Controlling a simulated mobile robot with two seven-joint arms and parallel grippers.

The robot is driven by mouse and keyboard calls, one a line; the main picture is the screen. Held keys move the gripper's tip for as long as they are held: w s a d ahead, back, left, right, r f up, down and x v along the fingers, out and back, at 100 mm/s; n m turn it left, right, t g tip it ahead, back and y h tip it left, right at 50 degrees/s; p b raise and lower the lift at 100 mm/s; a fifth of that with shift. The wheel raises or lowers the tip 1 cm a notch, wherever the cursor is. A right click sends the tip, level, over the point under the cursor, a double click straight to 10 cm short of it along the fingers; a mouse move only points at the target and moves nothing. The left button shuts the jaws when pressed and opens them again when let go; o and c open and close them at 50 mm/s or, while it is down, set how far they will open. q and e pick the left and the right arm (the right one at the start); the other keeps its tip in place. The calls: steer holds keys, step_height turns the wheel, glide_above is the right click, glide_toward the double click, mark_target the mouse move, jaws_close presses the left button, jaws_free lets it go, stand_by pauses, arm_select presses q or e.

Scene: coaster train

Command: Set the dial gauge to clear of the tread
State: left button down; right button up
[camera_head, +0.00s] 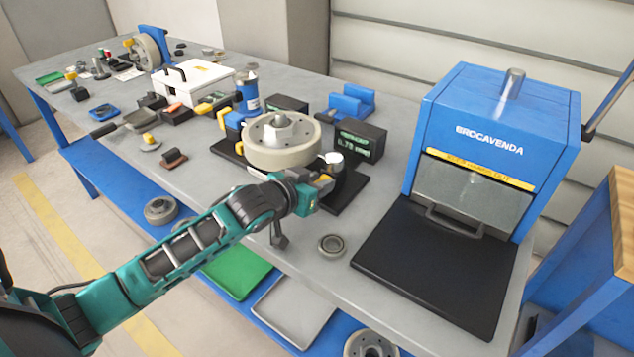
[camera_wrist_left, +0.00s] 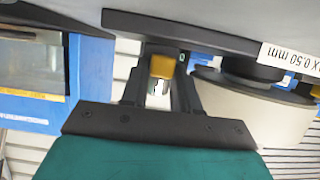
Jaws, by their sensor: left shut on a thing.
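The dial gauge (camera_head: 332,158) has a small silver body with a yellow part and stands at the front right of the wheel. My left gripper (camera_head: 321,181) reaches it from the front and is shut on it. In the left wrist view, the gauge's yellow and silver part (camera_wrist_left: 161,68) lies between the two dark fingers. The wheel (camera_head: 270,155), with a pale tread, sits on a black base plate (camera_head: 350,193). Its tread is close beside the gauge; I cannot tell whether they touch. My right gripper is not in view.
A dark readout (camera_head: 360,140) with green digits stands behind the gauge. A blue machine (camera_head: 500,125) with a black mat (camera_head: 435,265) is at the right. A small metal ring (camera_head: 332,246) lies near the front edge. Tools and a white box (camera_head: 192,82) fill the left side.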

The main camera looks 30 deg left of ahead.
mark_target(328, 207)
arm_select(q)
steer(key=shift+s+d, duration=0.15)
steer(key=shift+d, duration=0.7)
steer(key=shift+s+d, duration=0.15)
steer(key=shift+d, duration=0.7)
steer(key=c, duration=0.9)
jaws_free()
steer(key=shift+d, duration=0.15)
steer(key=shift+s+a+r, duration=0.15)
steer(key=shift+s+a, duration=0.05)
steer(key=shift+s, duration=0.15)
steer(key=v, duration=1.2)
steer(key=shift+s, duration=0.1)
